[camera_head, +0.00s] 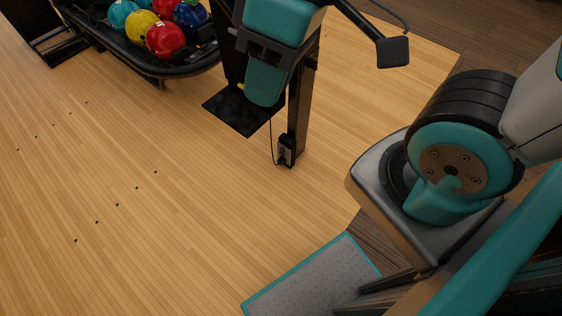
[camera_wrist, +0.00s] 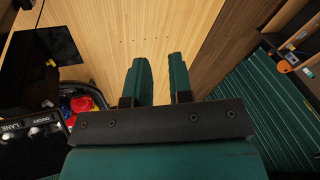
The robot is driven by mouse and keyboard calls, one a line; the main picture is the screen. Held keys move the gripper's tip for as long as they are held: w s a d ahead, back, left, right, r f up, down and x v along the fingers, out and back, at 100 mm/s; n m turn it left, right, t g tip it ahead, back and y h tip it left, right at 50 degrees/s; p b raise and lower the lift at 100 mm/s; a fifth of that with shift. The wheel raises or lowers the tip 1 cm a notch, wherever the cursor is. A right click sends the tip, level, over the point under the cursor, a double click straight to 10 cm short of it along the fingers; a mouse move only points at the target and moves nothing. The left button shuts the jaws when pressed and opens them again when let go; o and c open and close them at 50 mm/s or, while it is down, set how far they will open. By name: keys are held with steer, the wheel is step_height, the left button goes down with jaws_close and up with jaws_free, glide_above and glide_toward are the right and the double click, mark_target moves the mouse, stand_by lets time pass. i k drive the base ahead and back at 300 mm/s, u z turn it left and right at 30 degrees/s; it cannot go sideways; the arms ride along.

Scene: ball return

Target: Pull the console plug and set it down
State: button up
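The console's dark post (camera_head: 299,105) stands on the lane floor in the head view. A small outlet box (camera_head: 288,146) is at its foot, with a thin dark cord (camera_head: 272,140) running down to it. The dark plug seems to be at the box's lower front, too small to make out clearly. My gripper (camera_head: 264,98) hangs above and to the left of the box, in front of the console, clear of the plug. In the wrist view its two teal fingers (camera_wrist: 162,75) stand apart with nothing between them. I cannot make out the plug in the wrist view.
A black floor plate (camera_head: 228,112) lies left of the post. A ball rack (camera_head: 150,62) with several balls stands at upper left. A grey, teal-edged mat (camera_head: 315,280) lies at the bottom. The console's knob panel (camera_wrist: 38,128) shows in the wrist view.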

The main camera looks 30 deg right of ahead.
mark_target(281, 160)
steer(key=u, duration=1.4)
steer(key=i, duration=3.75)
steer(key=z, duration=4.5)
